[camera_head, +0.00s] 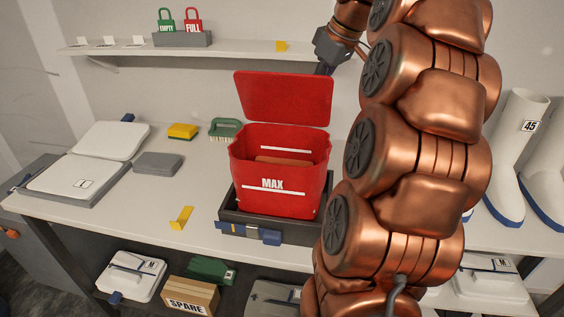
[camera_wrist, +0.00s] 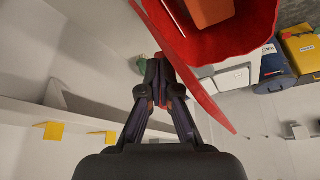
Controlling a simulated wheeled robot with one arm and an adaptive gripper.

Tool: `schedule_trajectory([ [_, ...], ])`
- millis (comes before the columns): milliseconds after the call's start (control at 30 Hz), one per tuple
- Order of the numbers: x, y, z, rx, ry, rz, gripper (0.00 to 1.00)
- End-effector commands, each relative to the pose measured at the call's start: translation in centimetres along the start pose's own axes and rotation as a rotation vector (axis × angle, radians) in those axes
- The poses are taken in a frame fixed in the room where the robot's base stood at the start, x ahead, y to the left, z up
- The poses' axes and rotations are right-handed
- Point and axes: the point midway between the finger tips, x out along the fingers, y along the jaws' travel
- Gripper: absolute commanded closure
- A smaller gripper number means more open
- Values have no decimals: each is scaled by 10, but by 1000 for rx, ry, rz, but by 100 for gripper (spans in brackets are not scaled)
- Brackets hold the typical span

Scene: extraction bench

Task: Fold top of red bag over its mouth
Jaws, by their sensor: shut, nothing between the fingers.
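The red bag (camera_head: 250,180), marked MAX, stands upright and open in a dark tray (camera_head: 228,208) on the bench. Its red top flap (camera_head: 285,97) stands up at the back, leaning slightly backward, and the mouth is uncovered. A brown block (camera_head: 280,160) lies inside. My gripper (camera_head: 323,69) is behind the flap's upper right corner, with its fingertips partly hidden. In the wrist view my gripper (camera_wrist: 159,72) is shut and empty, close beside the flap (camera_wrist: 190,75); whether they touch I cannot tell. The bag's mouth (camera_wrist: 245,40) shows past the flap.
A wall shelf (camera_head: 230,50) with green and red tags runs behind the bag. A green brush (camera_head: 224,127), yellow sponge (camera_head: 183,131) and grey block (camera_head: 158,163) lie left of it. White boots (camera_head: 500,160) stand right. Bench in front of the sponge is mostly clear.

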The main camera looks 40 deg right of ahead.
Motion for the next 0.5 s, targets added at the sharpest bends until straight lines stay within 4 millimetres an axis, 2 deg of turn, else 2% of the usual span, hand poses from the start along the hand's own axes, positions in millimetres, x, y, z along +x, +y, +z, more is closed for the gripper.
schedule_trajectory([
  [500,-7,-33,18,0,1,1,100],
])
